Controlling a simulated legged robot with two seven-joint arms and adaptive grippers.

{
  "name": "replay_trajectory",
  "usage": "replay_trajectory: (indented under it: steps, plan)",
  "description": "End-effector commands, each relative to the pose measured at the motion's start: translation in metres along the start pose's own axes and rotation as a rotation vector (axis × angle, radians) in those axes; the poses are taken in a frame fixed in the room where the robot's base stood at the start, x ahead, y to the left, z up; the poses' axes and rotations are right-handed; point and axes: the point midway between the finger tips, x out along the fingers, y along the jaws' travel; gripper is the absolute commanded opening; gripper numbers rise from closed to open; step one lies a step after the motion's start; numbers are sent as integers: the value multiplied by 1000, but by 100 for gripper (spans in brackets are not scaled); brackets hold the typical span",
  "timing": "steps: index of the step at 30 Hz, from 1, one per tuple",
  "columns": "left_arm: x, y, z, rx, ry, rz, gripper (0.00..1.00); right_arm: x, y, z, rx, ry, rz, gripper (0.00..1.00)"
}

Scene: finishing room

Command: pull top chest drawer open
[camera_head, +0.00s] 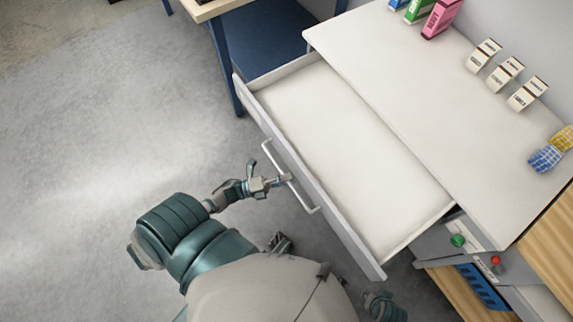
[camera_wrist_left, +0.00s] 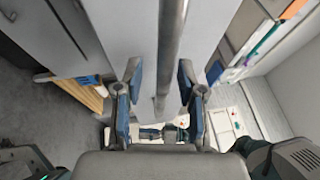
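The top drawer (camera_head: 335,140) of the white chest (camera_head: 410,90) stands pulled far out. Its inside is bare. A pale bar handle (camera_head: 304,200) runs along the drawer's grey front (camera_head: 345,230). My left gripper (camera_head: 284,181) is at the middle of this handle. In the left wrist view, the handle (camera_wrist_left: 169,55) passes between the two spread fingers of my left gripper (camera_wrist_left: 159,75), with a gap visible on the left side. Teal and dark parts of my body show at the bottom of the head view; I cannot make out my right gripper's fingers there.
Colored binders (camera_head: 442,18), several labelled white holders (camera_head: 505,73) and patterned cloth-like items (camera_head: 551,150) are on the chest top. A blue-legged table (camera_head: 222,55) stands beyond the drawer's far end. A panel with green and red buttons (camera_head: 476,250) is at lower right. The floor at left is clear.

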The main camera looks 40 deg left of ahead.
Motion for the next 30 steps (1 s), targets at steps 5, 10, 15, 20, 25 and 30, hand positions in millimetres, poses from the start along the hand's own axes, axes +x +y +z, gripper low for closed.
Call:
replay_trajectory:
  steps: [5,10,15,20,25,30]
  plan:
    - [-16,1,0,-1,-1,3,39,0,0,0,0,1,0,40]
    - [-53,2,0,-2,-2,5,39,0,0,0,0,0,0,40]
    - [-90,2,1,-3,-2,5,39,0,0,0,0,0,0,40]
    - [-112,2,1,-2,-1,4,39,0,0,0,0,0,0,40]
    - [-121,2,1,-2,-1,3,39,0,0,0,0,0,0,40]
    - [-121,2,1,-1,-1,2,39,0,0,0,0,0,0,40]
